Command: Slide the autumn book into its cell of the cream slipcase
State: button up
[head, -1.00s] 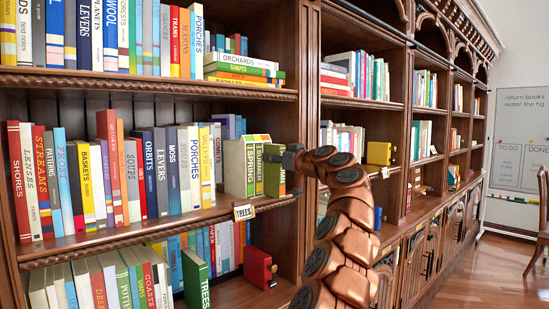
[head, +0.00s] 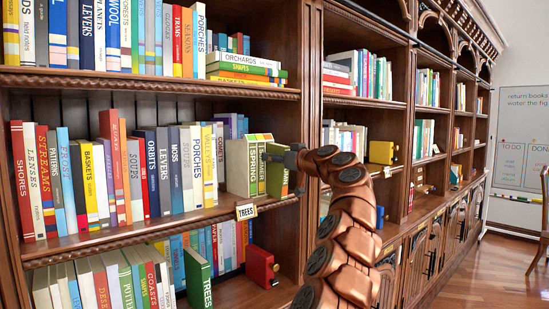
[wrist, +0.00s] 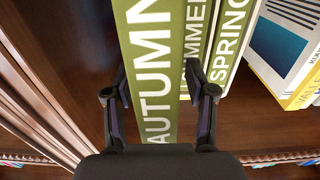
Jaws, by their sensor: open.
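The cream slipcase (head: 237,168) stands on the middle shelf, with the spring book (head: 253,168) and the summer book (head: 262,170) upright in it. The green autumn book (head: 278,180) stands upright at the right end, partly hidden by my gripper (head: 291,160) in the head view. In the wrist view the autumn spine (wrist: 150,60) looks larger and nearer than the summer spine (wrist: 192,55) and the spring spine (wrist: 228,40), so it seems to stick out. My gripper (wrist: 157,80) is open, one finger on each side of the autumn spine. Finger contact and the book's rear are hidden.
A shelf upright (head: 311,130) stands close to the right of my gripper. A row of books (head: 150,175) fills the shelf to the left.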

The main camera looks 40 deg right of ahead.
jog(key=s, duration=0.4)
jog(key=shift+s, duration=0.15)
jog(key=s, duration=0.7)
jog(key=shift+s+a, duration=0.15)
jog(key=shift+a, duration=0.05)
jog(key=shift+c, duration=0.2)
